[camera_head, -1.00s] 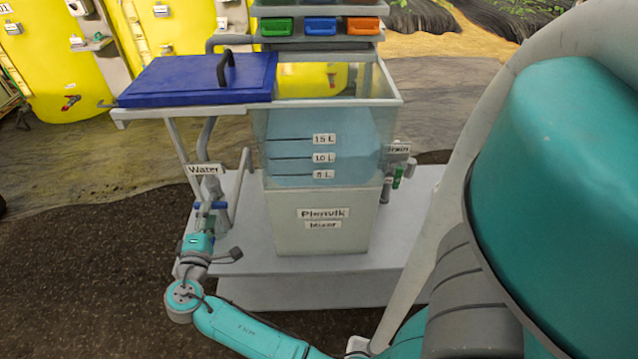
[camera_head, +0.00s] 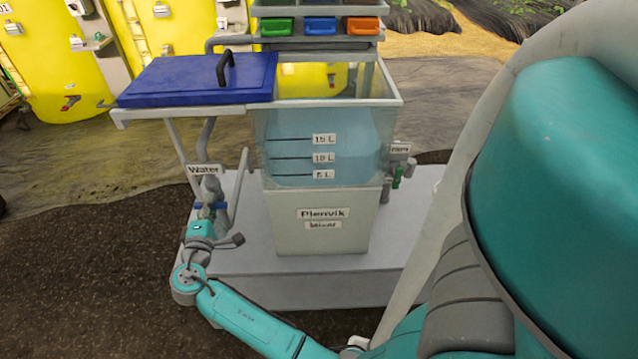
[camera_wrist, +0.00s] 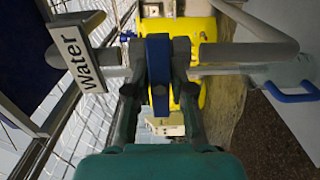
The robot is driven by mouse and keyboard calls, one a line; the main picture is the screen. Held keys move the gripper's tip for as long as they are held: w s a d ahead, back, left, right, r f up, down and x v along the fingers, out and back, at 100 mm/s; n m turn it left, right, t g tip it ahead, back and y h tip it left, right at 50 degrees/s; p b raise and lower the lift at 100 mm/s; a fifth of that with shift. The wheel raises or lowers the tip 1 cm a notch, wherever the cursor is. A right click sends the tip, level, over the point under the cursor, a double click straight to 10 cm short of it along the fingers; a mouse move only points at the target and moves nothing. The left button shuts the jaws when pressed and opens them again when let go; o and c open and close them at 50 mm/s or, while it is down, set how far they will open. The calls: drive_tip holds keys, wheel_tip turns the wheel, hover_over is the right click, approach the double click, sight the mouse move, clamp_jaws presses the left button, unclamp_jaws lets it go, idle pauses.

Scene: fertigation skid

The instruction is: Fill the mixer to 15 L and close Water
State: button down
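The clear-walled mixer (camera_head: 322,220) stands on a pale skid, with 5 L, 10 L and 15 L marks. Bluish liquid (camera_head: 345,160) shows behind all three marks, its tint reaching above the 15 L line (camera_head: 288,139). Seen from above, the exact level is hard to tell. The Water label (camera_head: 203,170) hangs on a grey pipe left of the mixer. My gripper (camera_head: 208,212) is at the valve below it. In the wrist view, the blue valve lever (camera_wrist: 158,80) stands between my gripper's two fingers (camera_wrist: 158,65), which appear closed against its sides.
A blue lid (camera_head: 195,80) rests left of the mixer's open top. The Drain valve with a green handle (camera_head: 398,176) is on its right side. Green, blue and orange bins (camera_head: 320,27) are above. Yellow tanks (camera_head: 60,60) stand behind. Dark soil at the front left is clear.

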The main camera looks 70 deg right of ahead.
idle(0.5)
drive_tip(key=n, duration=1.4)
idle(6.1)
